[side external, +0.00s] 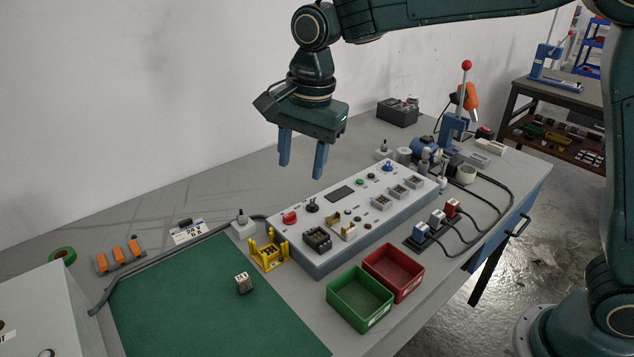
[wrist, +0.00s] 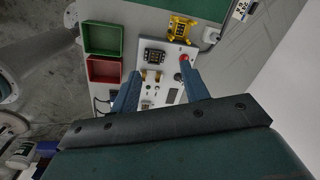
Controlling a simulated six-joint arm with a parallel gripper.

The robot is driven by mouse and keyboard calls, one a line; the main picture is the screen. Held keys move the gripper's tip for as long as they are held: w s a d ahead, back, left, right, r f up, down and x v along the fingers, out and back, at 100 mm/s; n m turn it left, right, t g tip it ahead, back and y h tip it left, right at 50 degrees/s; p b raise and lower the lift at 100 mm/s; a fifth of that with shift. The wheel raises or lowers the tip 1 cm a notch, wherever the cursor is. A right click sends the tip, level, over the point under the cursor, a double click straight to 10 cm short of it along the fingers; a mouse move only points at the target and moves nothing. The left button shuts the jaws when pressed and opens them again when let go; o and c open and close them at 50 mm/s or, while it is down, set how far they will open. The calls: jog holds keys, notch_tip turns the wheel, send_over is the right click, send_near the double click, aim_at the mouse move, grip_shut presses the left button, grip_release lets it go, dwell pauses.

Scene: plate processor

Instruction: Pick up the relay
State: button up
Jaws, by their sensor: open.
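The relay appears to be the small block with a pale, marked top (side external: 243,283) standing alone on the green mat (side external: 180,310) in the side external view. It does not show in the wrist view. My gripper (side external: 301,170) is open and empty, fingers pointing down, high above the bench behind the grey control panel. It is well above the relay and away from it, up and to the right in the side view. In the wrist view the open fingers (wrist: 159,68) have the panel below them.
A yellow holder (side external: 268,252) stands between the mat and the control panel (side external: 330,262). Green (side external: 345,312) and red (side external: 400,285) bins sit at the front. Orange parts (side external: 119,254) and a cable lie along the mat's back left. The mat around the relay is clear.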

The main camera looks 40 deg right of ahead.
aim_at(243, 277)
jog(key=w+a+f+m+g, duration=0.1)
jog(key=w+a+f+m, duration=0.4)
jog(key=a+f, duration=0.6)
jog(key=shift+w+a+f+m+h, duration=0.2)
jog(key=shift+a+f+m+h, duration=0.15)
jog(key=shift+f, duration=0.25)
jog(key=shift+f, duration=4.3)
jog(key=shift+f, duration=0.15)
jog(key=shift+f, duration=2.45)
jog(key=shift+c, duration=0.4)
grip_shut()
